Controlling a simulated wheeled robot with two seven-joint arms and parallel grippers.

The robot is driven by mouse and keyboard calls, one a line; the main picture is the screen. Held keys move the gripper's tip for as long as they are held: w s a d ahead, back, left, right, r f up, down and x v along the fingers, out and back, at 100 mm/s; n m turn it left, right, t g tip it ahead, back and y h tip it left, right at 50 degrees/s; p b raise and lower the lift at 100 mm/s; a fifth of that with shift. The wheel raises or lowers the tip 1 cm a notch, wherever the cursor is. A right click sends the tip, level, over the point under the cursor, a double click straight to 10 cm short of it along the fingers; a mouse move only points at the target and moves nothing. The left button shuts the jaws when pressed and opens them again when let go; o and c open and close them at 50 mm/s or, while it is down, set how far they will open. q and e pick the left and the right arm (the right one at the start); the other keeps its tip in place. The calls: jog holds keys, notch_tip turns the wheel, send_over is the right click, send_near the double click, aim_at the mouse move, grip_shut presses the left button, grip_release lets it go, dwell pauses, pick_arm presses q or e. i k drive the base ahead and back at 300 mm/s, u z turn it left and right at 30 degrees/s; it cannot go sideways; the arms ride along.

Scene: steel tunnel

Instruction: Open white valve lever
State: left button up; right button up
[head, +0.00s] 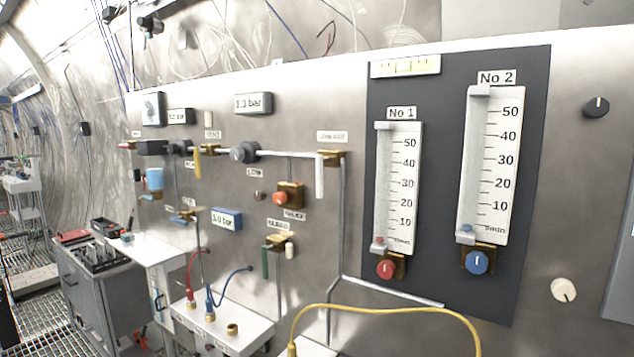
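A white valve lever (319,176) hangs straight down at the left end of a brass valve (334,158). The valve sits at the right end of a horizontal pipe (287,154), where a vertical pipe (343,220) runs down from it. A small label (332,136) is fixed above it, too blurred to read surely. A shorter pale lever or knob (289,251) shows at a lower brass valve (276,241), beside a green lever (265,262). Neither of my grippers is in view.
Two flow meters, No 1 (399,185) and No 2 (488,160), are on a dark panel right of the lever. A yellow hose (390,308) arches in front below. A ledge (222,322) with red and blue hoses juts out lower left. The space before the lever looks clear.

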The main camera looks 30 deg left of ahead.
aim_at(320, 158)
jog(key=z, duration=2.35)
jog(key=k, duration=1.25)
jog(key=u, duration=1.8)
jog(key=i, duration=0.5)
jog(key=z, duration=0.05)
